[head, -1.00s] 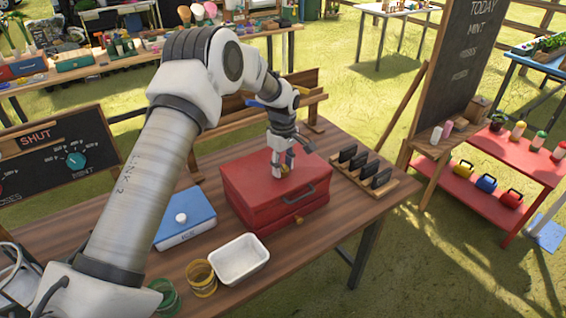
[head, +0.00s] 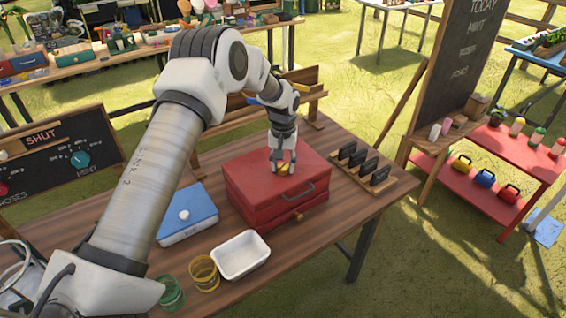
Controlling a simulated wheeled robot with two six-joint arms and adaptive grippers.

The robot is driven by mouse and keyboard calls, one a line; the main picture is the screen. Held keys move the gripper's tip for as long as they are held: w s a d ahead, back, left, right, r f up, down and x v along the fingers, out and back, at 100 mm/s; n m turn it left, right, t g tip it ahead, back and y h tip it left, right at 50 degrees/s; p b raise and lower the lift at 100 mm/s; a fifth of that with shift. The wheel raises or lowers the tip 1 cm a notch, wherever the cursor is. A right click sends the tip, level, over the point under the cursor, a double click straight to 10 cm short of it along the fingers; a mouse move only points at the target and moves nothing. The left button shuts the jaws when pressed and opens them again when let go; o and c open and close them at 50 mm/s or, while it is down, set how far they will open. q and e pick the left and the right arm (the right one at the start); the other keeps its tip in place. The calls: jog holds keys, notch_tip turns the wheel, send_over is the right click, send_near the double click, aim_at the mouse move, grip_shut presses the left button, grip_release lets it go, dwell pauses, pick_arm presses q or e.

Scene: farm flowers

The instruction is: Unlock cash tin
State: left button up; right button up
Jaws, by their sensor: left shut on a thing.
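The red cash tin (head: 255,190) stands on the brown wooden table, with its lid down. A dark handle (head: 299,194) and a small brass-coloured piece (head: 298,216) show on its front side. My left gripper (head: 283,170) points down at the top of the tin. It is shut on a small yellow brass-like piece (head: 285,168) at the lid. The fingers hide most of this piece, so I cannot tell its exact shape. My right gripper is not in view.
A blue box with a white knob (head: 187,215), a white tray (head: 241,272), a yellow jar (head: 204,272) and a green jar (head: 170,292) stand left and in front of the tin. A wooden rack (head: 365,182) with black pieces is close on the right.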

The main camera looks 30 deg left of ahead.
aim_at(283, 166)
pick_arm(q)
jog(key=m, duration=0.4)
jog(key=shift+s+f+m, duration=0.15)
jog(key=shift+f+m, duration=0.05)
jog(key=shift+m, duration=0.2)
dwell(0.4)
jog(key=o, duration=1)
jog(key=shift+o, duration=0.8)
jog(key=shift+w, duration=0.25)
jog(key=shift+r, duration=0.1)
notch_tip(283, 166, up, 12)
